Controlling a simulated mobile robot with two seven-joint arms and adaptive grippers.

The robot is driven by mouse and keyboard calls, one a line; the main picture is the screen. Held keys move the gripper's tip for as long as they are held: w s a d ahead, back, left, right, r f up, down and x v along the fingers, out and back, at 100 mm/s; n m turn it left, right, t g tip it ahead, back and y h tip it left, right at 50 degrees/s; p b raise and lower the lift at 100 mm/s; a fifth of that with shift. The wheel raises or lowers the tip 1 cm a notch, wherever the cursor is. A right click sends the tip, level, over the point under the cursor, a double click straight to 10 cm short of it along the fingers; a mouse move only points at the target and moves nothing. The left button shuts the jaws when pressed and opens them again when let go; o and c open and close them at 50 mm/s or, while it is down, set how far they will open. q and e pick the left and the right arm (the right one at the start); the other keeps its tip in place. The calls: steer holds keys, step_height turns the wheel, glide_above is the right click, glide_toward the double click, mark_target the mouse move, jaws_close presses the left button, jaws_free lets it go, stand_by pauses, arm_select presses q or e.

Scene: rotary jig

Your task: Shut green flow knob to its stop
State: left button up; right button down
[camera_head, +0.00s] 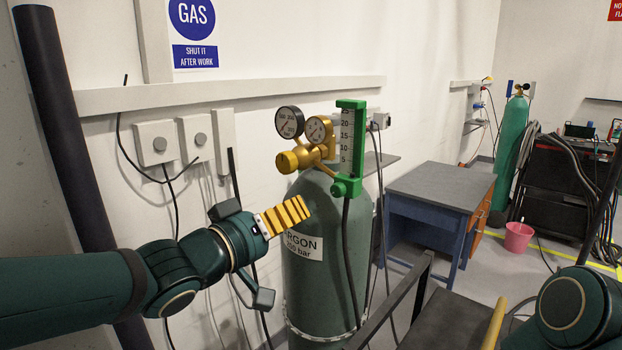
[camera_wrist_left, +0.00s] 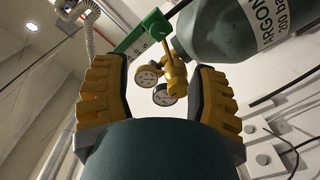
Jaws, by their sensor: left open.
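The green flow knob (camera_head: 346,187) sits at the lower end of the upright green flowmeter (camera_head: 350,150), beside the brass regulator (camera_head: 325,155) with two round gauges. The regulator tops the green argon cylinder (camera_head: 330,270). My left gripper (camera_head: 302,208) has yellow ribbed fingers and is left of the knob and a little lower, in front of the cylinder, apart from the knob. In the left wrist view the gripper (camera_wrist_left: 158,75) is open and empty, with the gauges (camera_wrist_left: 155,85) between its fingers and the green knob (camera_wrist_left: 157,24) beyond, near the cylinder shoulder. My right gripper is not seen.
Wall boxes (camera_head: 157,142) with hanging cables are behind my left arm. A blue table (camera_head: 430,205) with a grey top stands right of the cylinder. A dark hose runs down the cylinder front. A dark frame (camera_head: 400,300) stands low in front. A pink bucket (camera_head: 518,236) is farther back.

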mark_target(334, 190)
arm_select(q)
steer(key=b+x, duration=0.1)
steer(key=x, duration=0.5)
steer(key=b+x, duration=0.1)
steer(key=x, duration=0.6)
steer(key=shift+w+d+r, duration=0.2)
steer(key=shift+w+r, duration=0.05)
jaws_close()
